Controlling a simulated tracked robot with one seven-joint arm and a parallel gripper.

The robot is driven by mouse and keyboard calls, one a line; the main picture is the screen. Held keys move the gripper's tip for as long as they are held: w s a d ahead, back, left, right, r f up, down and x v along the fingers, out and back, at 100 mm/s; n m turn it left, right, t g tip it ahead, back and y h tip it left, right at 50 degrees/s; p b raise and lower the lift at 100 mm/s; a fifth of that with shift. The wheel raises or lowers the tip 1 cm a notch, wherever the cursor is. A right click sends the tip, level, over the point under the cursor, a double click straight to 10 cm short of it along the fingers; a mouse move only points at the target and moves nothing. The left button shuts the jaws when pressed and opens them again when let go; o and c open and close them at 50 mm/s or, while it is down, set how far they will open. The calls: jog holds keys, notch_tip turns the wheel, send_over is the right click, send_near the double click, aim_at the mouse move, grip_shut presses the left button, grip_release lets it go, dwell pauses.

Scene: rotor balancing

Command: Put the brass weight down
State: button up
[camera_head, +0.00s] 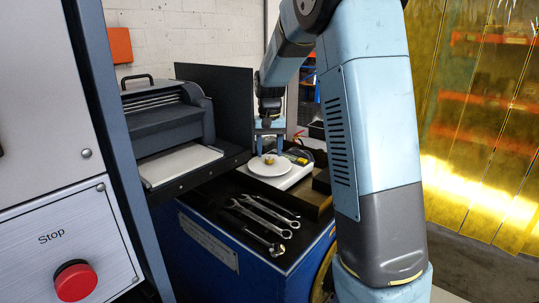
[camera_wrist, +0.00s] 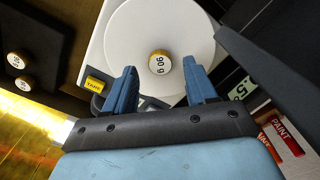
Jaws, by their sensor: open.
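The brass weight (camera_wrist: 159,63), a small round piece with a pale labelled top, sits on the white round pan (camera_wrist: 190,38) of a scale. In the head view the weight (camera_head: 269,159) shows small and yellowish on the pan (camera_head: 262,170). My gripper (camera_wrist: 163,78) is open, its two blue fingers apart with the weight showing between and just beyond their tips. In the head view my gripper (camera_head: 269,147) is over the pan, pointing down. Whether a finger touches the weight or pan cannot be told.
A yellow TARE key (camera_wrist: 95,85) is on the scale beside the left finger. Two more brass weights (camera_wrist: 15,60) (camera_wrist: 28,84) sit in a dark block at left. Several wrenches (camera_head: 262,213) lie on the blue cabinet's top. A dark upright panel (camera_head: 222,105) stands behind it.

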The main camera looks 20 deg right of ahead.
aim_at(269, 158)
notch_tip(269, 158, up, 10)
jog(key=s+r+t, duration=0.1)
jog(key=s+r, duration=0.3)
jog(key=s, duration=0.5)
jog(key=s+f+n+t, duration=0.1)
jog(key=s+f+t, duration=0.1)
jog(key=s, duration=1)
jog(key=s+f+n+t, duration=0.1)
jog(key=s+f+t, duration=0.1)
jog(key=s, duration=1.1)
jog(key=shift+t, duration=0.3)
jog(key=shift+o, duration=0.4)
